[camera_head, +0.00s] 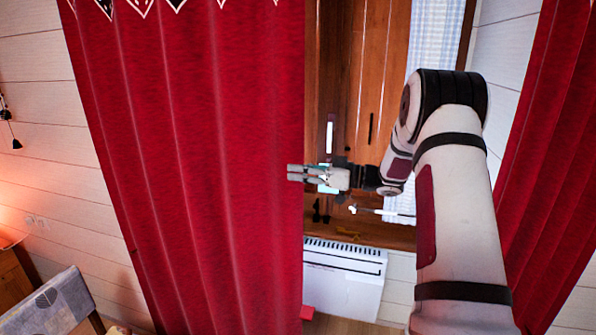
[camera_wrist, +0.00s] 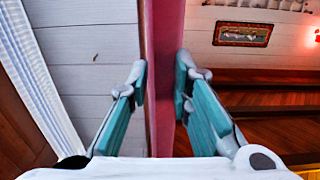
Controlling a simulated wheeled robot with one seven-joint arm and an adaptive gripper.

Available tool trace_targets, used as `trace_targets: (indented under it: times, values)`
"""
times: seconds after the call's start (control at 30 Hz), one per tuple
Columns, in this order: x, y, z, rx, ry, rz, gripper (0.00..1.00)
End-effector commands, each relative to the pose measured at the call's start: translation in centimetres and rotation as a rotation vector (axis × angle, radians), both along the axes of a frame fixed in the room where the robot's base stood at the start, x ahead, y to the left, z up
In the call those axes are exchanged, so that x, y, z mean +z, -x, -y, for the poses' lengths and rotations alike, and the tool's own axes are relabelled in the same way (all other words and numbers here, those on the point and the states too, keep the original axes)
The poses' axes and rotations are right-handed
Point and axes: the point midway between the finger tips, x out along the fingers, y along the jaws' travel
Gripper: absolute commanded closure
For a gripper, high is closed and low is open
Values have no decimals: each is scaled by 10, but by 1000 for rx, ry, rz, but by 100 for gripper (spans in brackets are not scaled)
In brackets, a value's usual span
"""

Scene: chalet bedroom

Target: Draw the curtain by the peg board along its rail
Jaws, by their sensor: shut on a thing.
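A large red curtain (camera_head: 190,170) with a patterned top trim hangs in folds across the left and middle of the head view. My gripper (camera_head: 297,173) is at its right edge, about mid-height in the picture, with the fingers pointing left. In the wrist view the curtain's edge (camera_wrist: 163,50) runs upright as a narrow red strip between the two fingers of my gripper (camera_wrist: 162,82), which is shut on it. A wooden panel (camera_head: 340,80) with small dark and white items shows behind my arm; I cannot tell whether it is the peg board. The rail is out of view.
A second red curtain (camera_head: 550,150) hangs at the right. A white heater (camera_head: 343,285) is low on the wall below the wooden panel. A pale checked cloth (camera_head: 433,40) hangs behind my arm. A chair back (camera_head: 52,303) stands at the lower left.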

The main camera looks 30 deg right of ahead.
Motion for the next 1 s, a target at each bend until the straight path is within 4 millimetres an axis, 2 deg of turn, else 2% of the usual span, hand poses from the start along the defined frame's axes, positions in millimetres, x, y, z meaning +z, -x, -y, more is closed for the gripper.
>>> trace_targets:
  times: [0.03, 0.1, 0.4, 0.53, 1.0]
  values:
    - [-1, 3, 4, -4, 0, -4, 76]
    - [-1, 3, 4, -5, 0, -4, 60]
    - [-1, 2, 3, -3, 1, -2, 60]
    - [-1, 7, 8, -5, 1, -2, 60]
    - [-1, 68, 70, -6, 0, -3, 60]
